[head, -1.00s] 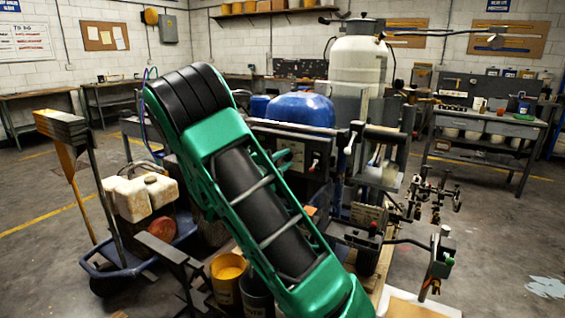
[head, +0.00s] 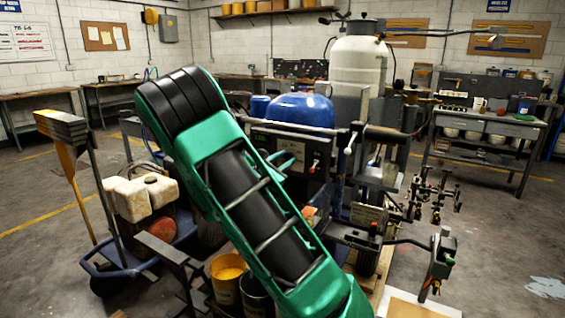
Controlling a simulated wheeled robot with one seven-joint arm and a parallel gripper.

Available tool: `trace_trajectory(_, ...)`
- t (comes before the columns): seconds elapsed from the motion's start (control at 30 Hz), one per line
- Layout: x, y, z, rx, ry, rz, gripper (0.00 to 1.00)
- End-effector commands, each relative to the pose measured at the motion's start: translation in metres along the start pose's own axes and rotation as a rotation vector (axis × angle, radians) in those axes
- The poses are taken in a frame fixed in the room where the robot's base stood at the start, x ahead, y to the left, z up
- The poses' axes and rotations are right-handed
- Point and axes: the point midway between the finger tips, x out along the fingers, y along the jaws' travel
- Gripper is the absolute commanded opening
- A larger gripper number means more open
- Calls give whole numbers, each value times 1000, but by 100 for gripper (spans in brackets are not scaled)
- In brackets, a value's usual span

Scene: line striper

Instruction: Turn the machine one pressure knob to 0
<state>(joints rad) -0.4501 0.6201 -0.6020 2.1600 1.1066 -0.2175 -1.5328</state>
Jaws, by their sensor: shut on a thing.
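The line striper stands in the middle of the head view, with a blue rounded tank (head: 300,110) and a tall white tank (head: 358,62). A dark control panel (head: 318,148) sits below the blue tank. A small red part (head: 315,167) shows on its right side, but I cannot tell whether it is the pressure knob. No knob pointer or scale can be read.
A blue cart (head: 130,258) with white jugs (head: 141,192) stands at the left. A yellow bucket (head: 227,278) is close to my arm. Metal spray fittings (head: 432,200) jut out at the machine's right. Open floor lies at the far right, before a workbench (head: 490,120).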

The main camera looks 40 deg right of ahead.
Motion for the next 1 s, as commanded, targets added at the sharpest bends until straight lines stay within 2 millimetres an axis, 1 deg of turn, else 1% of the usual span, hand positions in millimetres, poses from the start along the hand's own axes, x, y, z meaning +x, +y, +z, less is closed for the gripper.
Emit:
trace_trajectory(0.03,-3,5,-6,-20,12,12,4)
trace_trajectory(0.33,-3,5,-6,-105,11,13,4)
trace_trajectory(0.8,-3,6,-5,-116,11,13,4)
trace_trajectory(0.83,-3,6,-5,-116,11,13,31)
trace_trajectory(0.87,-3,5,-5,-116,11,13,38)
trace_trajectory(0.9,-3,5,-5,-116,10,12,45)
trace_trajectory(1.0,-2,4,-3,-116,7,8,45)
